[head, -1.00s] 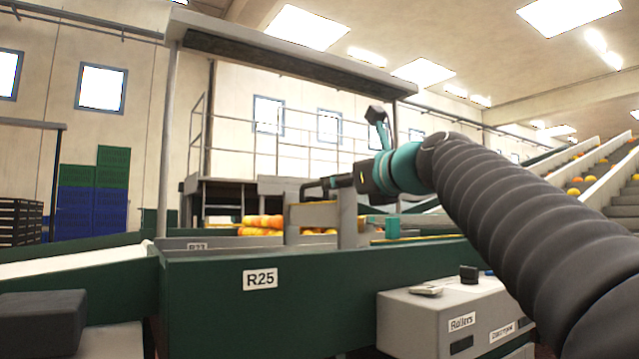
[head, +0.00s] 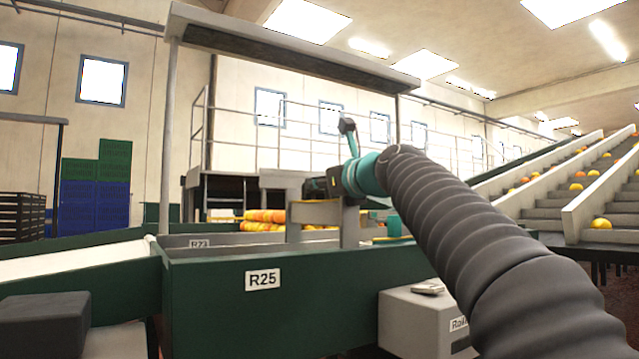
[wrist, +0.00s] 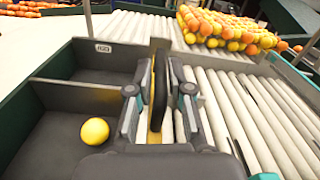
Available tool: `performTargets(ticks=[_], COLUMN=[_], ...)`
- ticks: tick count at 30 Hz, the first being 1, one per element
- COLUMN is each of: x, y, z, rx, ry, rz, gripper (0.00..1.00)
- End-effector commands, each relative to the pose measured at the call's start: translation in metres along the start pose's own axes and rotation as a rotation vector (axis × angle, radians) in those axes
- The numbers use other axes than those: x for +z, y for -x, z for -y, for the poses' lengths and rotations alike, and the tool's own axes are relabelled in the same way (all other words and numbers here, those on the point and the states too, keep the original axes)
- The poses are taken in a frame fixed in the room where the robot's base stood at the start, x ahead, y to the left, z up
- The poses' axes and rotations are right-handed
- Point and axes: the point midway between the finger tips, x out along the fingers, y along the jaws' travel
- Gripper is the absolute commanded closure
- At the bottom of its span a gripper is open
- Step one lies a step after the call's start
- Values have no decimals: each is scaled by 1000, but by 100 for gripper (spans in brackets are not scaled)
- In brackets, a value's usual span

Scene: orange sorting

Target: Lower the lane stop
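My gripper (wrist: 160,104) is open in the wrist view, its two fingers on either side of a dark upright piece (wrist: 160,85). Gaps show between the piece and the fingers, and I cannot tell whether it is part of the lane stop.
The roller lanes (wrist: 235,110) lie right of the divider, with a pile of oranges (wrist: 225,28) at the far end. A loose orange (wrist: 95,131) lies in the dark bin at left. A green side wall labelled R25 (head: 215,300) and a grey control box (head: 412,325) stand in front.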

Motion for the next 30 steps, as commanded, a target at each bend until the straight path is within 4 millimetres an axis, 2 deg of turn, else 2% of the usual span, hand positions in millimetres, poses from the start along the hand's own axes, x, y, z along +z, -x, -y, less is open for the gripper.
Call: performTargets(ticks=[10,20,28,29,30], x=[-2,-41,-39,-39,-39], y=[0,0,0,0,0], z=[-1,-9,-9,-9,-9], rx=[1,2,2,2,2], ry=[0,-1,0,0,0], rz=[0,0,0,0,1], gripper=[100,100,100,86,76])
